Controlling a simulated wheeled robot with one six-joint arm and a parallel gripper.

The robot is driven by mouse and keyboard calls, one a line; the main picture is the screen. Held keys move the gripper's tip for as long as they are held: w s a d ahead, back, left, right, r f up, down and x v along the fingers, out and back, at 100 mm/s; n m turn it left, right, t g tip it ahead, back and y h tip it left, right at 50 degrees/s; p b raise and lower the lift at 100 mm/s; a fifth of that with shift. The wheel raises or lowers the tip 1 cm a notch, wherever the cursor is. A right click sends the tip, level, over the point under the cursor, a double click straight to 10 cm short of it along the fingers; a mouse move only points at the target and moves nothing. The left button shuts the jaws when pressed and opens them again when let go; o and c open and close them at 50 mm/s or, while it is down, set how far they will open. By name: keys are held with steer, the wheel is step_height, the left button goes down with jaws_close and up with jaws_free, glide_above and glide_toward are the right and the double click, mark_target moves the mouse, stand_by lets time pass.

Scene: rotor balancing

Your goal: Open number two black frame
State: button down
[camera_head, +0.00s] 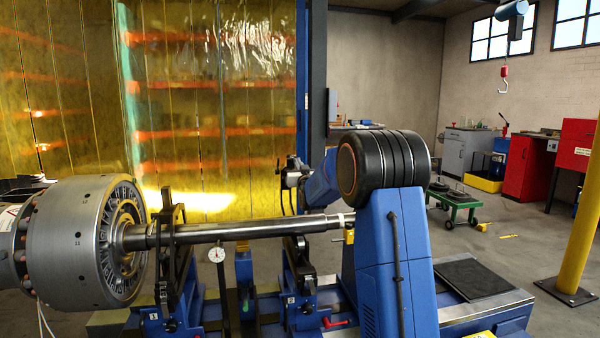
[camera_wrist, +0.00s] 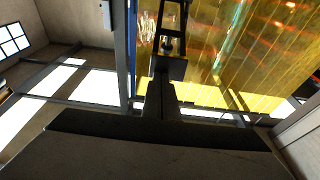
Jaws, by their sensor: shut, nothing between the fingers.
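The number two black frame (camera_head: 301,264) stands on a blue support marked 2, under and behind the steel shaft (camera_head: 235,230). I cannot tell whether its upper part is latched. The number one black frame (camera_head: 172,262) stands to the left on a blue support marked 1, its upper part rising above the shaft. My gripper (camera_head: 292,174) is above and behind the shaft, over the area of frame two and apart from it. In the wrist view my gripper (camera_wrist: 168,45) is shut and empty, with the yellow curtain behind it; neither frame can be made out there.
A large grey rotor (camera_head: 75,240) sits on the shaft's left end. A dial gauge (camera_head: 217,254) stands below the shaft between the frames. A red handle (camera_head: 336,323) lies near support two. A yellow post (camera_head: 585,210) stands far right.

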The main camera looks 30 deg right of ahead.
steer(key=shift+x, duration=1.05)
steer(key=shift+r, duration=0.15)
steer(key=shift+s, duration=0.15)
